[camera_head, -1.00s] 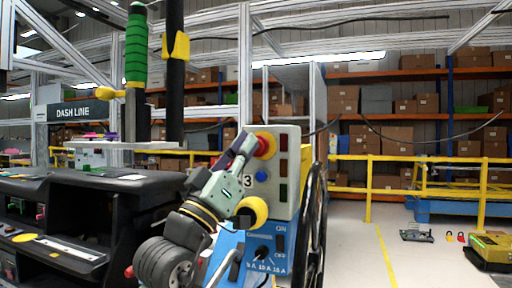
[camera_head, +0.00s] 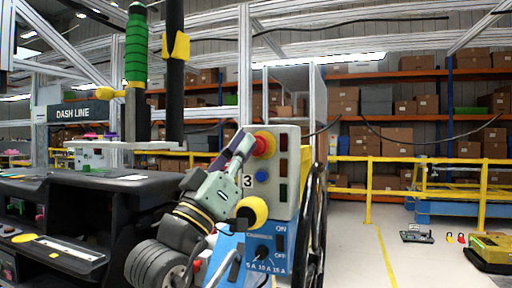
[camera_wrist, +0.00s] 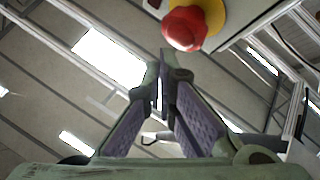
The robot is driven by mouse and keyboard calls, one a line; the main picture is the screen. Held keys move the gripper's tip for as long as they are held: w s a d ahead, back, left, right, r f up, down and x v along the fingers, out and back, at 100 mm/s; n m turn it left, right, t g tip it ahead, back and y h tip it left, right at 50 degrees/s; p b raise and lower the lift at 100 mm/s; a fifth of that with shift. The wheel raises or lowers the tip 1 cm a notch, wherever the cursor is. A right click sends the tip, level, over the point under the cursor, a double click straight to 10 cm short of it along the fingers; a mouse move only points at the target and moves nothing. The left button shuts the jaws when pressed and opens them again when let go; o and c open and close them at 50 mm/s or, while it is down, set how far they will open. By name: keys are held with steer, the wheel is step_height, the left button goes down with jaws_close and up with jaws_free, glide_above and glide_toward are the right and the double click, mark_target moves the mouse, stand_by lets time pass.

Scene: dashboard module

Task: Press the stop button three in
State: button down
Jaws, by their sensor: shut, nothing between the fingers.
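The stop button is a red mushroom cap (camera_head: 261,146) on a yellow ring, high on a pale grey control box (camera_head: 287,196) marked 3. My gripper (camera_head: 247,139) is shut and empty, its tip at the left edge of the cap in the head view. In the wrist view the red cap (camera_wrist: 184,29) lies above and slightly right of my closed fingertips (camera_wrist: 167,65). A gap shows between them there. The head view does not settle whether they touch.
A blue button (camera_head: 262,174) and several dark lamps share the box. Below is a blue panel with a knob (camera_head: 262,251). A black dash module (camera_head: 90,215) stands at left, with a green-handled tool (camera_head: 137,45) above it. Open floor (camera_head: 350,240) lies at right.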

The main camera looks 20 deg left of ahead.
steer(key=shift+s, duration=0.1)
steer(key=shift+s+a+b, duration=0.1)
steer(key=shift+s+b, duration=0.2)
steer(key=shift+s, duration=2.1)
